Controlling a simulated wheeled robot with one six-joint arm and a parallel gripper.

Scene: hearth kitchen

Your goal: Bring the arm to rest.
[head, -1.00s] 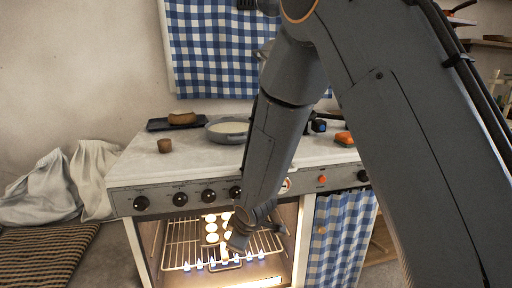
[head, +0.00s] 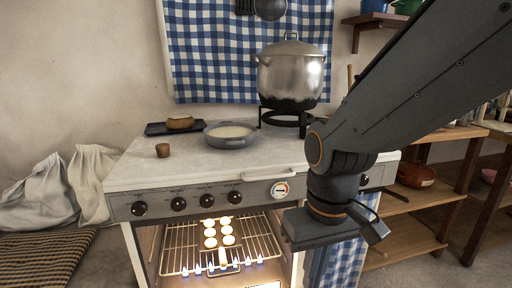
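My arm reaches in from the upper right in the head view and bends down in front of the stove's right side. The wrist end of my arm is in front of the right end of the stove front. My gripper (head: 325,230) shows there as a dark block seen side-on; I cannot make out its fingers or whether it is open or shut. I see nothing hanging from it. It is apart from the lit oven opening, to the right of it.
The oven rack (head: 180,245) holds several pale rounds above blue flames. Wooden shelves (head: 410,205) stand right.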

